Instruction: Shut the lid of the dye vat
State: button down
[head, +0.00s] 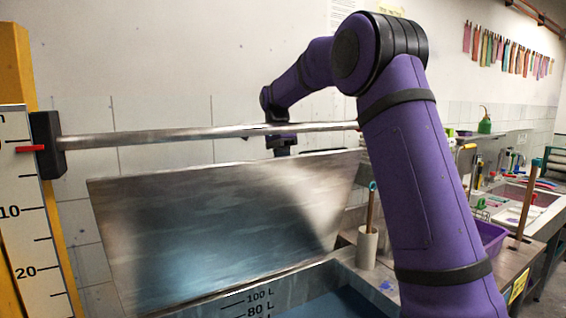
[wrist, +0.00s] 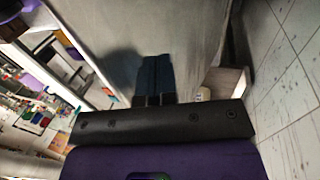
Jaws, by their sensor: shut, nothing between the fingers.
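The dye vat's lid (head: 215,225) is a broad grey metal sheet, standing open and tilted up at the back of the vat. The vat's rim (head: 375,283) shows at the bottom of the head view, with blue liquid and litre marks inside. My gripper (head: 283,150) is at the lid's upper edge, on its far side, pointing down; its fingertips are hidden there. In the wrist view, my gripper (wrist: 157,62) is shut and empty in front of a grey surface, likely the lid's back. I cannot tell whether they touch.
A metal bar (head: 200,135) crosses above the lid from a black block (head: 47,145) by a yellow post (head: 20,70) with a scale. Right of the vat stand a white cup (head: 367,248) with a stick and a purple tub (head: 490,236). A tiled wall is behind.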

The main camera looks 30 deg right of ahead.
aim_at(293, 171)
jog(key=shift+s, duration=0.1)
jog(key=shift+t, duration=0.7)
jog(key=shift+s+f, duration=0.3)
jog(key=shift+s, duration=0.6)
jog(key=shift+s+f, duration=0.25)
jog(key=shift+s, duration=0.65)
jog(key=shift+s+f, duration=0.3)
jog(key=shift+s, duration=0.6)
